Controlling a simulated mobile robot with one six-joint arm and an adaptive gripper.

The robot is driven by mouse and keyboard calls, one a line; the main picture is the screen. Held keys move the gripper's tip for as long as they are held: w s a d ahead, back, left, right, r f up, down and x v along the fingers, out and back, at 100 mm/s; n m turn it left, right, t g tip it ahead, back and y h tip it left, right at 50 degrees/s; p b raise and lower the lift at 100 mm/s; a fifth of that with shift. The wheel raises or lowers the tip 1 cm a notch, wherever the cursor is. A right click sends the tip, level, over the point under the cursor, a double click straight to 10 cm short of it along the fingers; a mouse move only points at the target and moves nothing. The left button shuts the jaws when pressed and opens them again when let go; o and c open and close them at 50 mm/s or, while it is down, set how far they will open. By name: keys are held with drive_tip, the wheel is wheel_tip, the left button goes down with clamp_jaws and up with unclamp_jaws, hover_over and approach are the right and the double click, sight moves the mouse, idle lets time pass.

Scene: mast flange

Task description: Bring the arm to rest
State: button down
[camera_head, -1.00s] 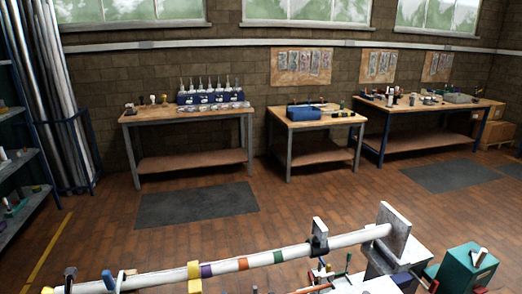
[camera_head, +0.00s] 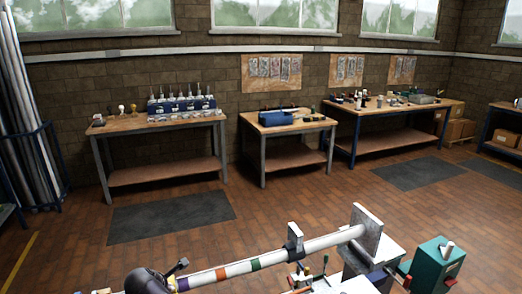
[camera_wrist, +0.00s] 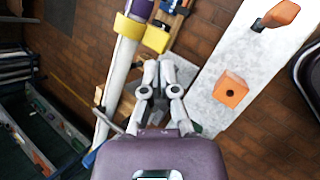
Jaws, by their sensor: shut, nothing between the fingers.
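My gripper (camera_wrist: 160,78) is shut and empty in the wrist view, its two fingers pointing up the picture. The white mast (camera_wrist: 118,65) with a purple band and a yellow clamp (camera_wrist: 143,32) lies just left of the fingers in that view. I cannot tell whether the fingers touch it. In the head view the mast (camera_head: 325,243) runs across the bottom, with orange and green bands and a square end flange (camera_head: 366,232) at its right. A dark rounded part of my arm covers the mast's left stretch there.
A pale plate (camera_wrist: 245,65) with orange blocks is right of the gripper. A teal box (camera_head: 437,265) stands right of the flange. Workbenches (camera_head: 160,127) line the back wall. The brick floor between, with dark mats (camera_head: 172,217), is clear.

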drive_tip(key=w+d+m+g, duration=0.1)
drive_tip(key=d+m, duration=0.3)
drive_tip(key=d, duration=0.4)
drive_tip(key=w+d+f+m+g+h, duration=0.1)
drive_tip(key=d+m, duration=0.3)
drive_tip(key=d, duration=0.4)
drive_tip(key=w+d+m+g+p, duration=0.1)
drive_tip(key=w+d+m+g, duration=0.1)
drive_tip(key=d+m, duration=0.3)
drive_tip(key=shift+w+d+f, duration=0.1)
drive_tip(key=shift+d+f, duration=0.1)
drive_tip(key=shift+d, duration=1.75)
drive_tip(key=s+d+m+g, duration=0.1)
drive_tip(key=s+d+m, duration=0.2)
drive_tip(key=d+m, duration=0.4)
drive_tip(key=s+d+m+g+y+p, duration=0.1)
drive_tip(key=d+m, duration=0.6)
drive_tip(key=d, duration=0.7)
drive_tip(key=shift+s+g+y, duration=0.3)
drive_tip(key=shift+s+g, duration=0.4)
drive_tip(key=shift+s, duration=0.55)
drive_tip(key=shift+d, duration=0.1)
